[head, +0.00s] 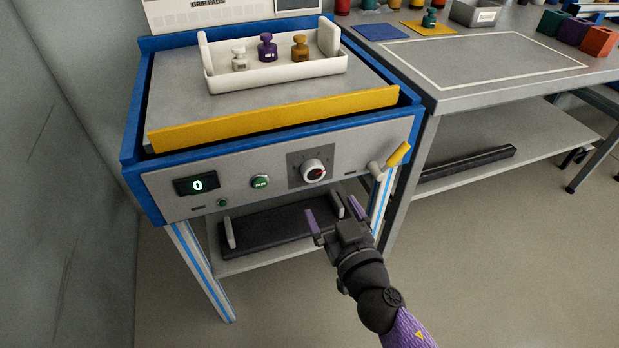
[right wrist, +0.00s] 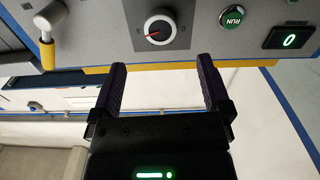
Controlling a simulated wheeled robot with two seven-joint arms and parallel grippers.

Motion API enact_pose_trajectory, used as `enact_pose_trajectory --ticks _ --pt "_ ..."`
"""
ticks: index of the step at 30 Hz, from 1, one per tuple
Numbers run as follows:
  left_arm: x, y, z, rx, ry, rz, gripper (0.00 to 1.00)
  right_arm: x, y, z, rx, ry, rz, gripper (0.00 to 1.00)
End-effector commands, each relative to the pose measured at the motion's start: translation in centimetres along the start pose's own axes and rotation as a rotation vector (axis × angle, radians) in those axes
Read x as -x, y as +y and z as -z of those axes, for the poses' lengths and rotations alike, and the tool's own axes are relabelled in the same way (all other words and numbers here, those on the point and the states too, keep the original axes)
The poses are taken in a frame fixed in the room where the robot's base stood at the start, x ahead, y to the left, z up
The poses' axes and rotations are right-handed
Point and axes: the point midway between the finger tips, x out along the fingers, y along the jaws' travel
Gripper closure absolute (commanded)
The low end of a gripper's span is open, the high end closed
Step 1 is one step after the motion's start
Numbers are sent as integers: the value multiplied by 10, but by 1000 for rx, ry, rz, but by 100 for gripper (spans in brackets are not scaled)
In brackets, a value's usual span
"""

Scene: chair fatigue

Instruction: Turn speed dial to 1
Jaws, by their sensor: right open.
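The speed dial (head: 314,171) is a round white knob with a red pointer on a dark square plate, on the front panel of the blue-framed machine. In the right wrist view the dial (right wrist: 160,29) is beyond the fingertips, roughly centred between them, with its red pointer toward the left of that picture. My right gripper (head: 333,208) is open and empty, below and slightly right of the dial, apart from it. Its two purple fingers also show in the right wrist view (right wrist: 161,68). My left gripper is not in view.
A display (head: 197,185) reading 0 and a green RUN button (head: 260,182) sit left of the dial. A yellow-handled lever (head: 398,154) juts out at the right. A white tray (head: 275,77) holds weights on top. A dark slab (head: 265,229) lies on the shelf below.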

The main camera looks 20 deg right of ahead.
Motion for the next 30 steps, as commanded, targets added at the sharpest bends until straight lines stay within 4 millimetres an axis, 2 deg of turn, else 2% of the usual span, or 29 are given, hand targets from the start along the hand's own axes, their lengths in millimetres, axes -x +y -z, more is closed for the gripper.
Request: enact_pose_trajectory --ticks 1,6,9,14,21,30 --pt "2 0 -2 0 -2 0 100 -12 1 4 5 7 1 1" --pt "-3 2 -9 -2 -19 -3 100 -54 0 2 3 3 0 1" --pt "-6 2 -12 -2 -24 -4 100 -71 0 2 3 2 1 1" --pt "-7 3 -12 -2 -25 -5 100 -84 0 2 1 1 -1 1" --pt "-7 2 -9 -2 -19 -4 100 -84 0 2 1 -1 0 1" --pt "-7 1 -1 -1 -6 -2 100 -84 0 2 1 0 0 65"
